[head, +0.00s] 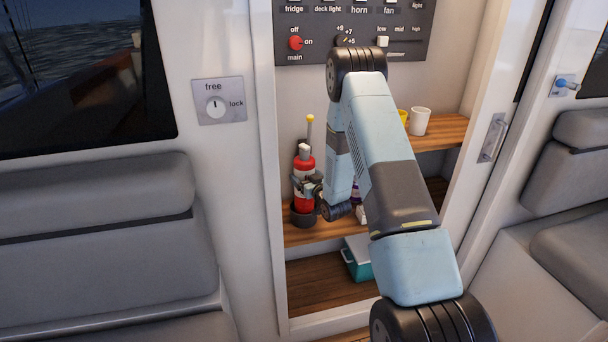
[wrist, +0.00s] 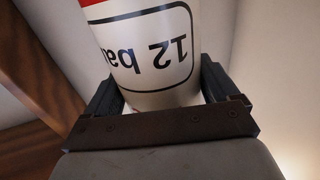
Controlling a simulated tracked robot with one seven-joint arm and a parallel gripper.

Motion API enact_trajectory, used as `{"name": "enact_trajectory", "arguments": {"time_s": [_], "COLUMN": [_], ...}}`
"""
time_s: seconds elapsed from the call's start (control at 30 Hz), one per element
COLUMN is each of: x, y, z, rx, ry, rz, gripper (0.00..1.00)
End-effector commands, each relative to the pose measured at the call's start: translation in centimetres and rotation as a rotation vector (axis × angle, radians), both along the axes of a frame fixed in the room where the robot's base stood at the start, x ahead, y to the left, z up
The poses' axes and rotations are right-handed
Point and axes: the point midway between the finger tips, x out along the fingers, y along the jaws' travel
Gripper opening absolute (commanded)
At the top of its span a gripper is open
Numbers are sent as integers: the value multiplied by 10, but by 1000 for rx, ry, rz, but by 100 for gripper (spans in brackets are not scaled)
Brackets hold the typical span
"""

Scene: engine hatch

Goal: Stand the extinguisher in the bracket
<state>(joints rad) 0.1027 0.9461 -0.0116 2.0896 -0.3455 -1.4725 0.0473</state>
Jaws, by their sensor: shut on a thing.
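The red extinguisher (head: 304,166) stands about upright over the wooden shelf in the head view, with a pale top and a pale band. My gripper (head: 308,185) is shut around its body from the right. In the wrist view the fingers flank a white label (wrist: 150,45) reading "12 ba", upside down. A dark round piece (head: 303,215), seemingly the bracket, sits at the shelf's left end below the extinguisher. The extinguisher's lower end meets this piece in the picture; I cannot tell whether it is seated or just above. The wrist view does not show the bracket.
A white cup (head: 420,121) and a yellow one stand on the upper shelf. A teal box (head: 357,258) is below. The hatch's left frame (head: 266,190) is close to the extinguisher.

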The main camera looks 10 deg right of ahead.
Motion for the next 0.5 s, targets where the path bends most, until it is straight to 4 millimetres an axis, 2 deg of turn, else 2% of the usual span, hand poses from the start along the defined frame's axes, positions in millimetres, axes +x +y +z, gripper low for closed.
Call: {"name": "enact_trajectory", "arguments": {"time_s": [0.23, 0.5], "x": [1, 1], "y": [0, 1], "z": [-6, -34], "rx": [0, 0], "ry": [-6, -5], "rz": [1, 1], "gripper": [3, 3]}}
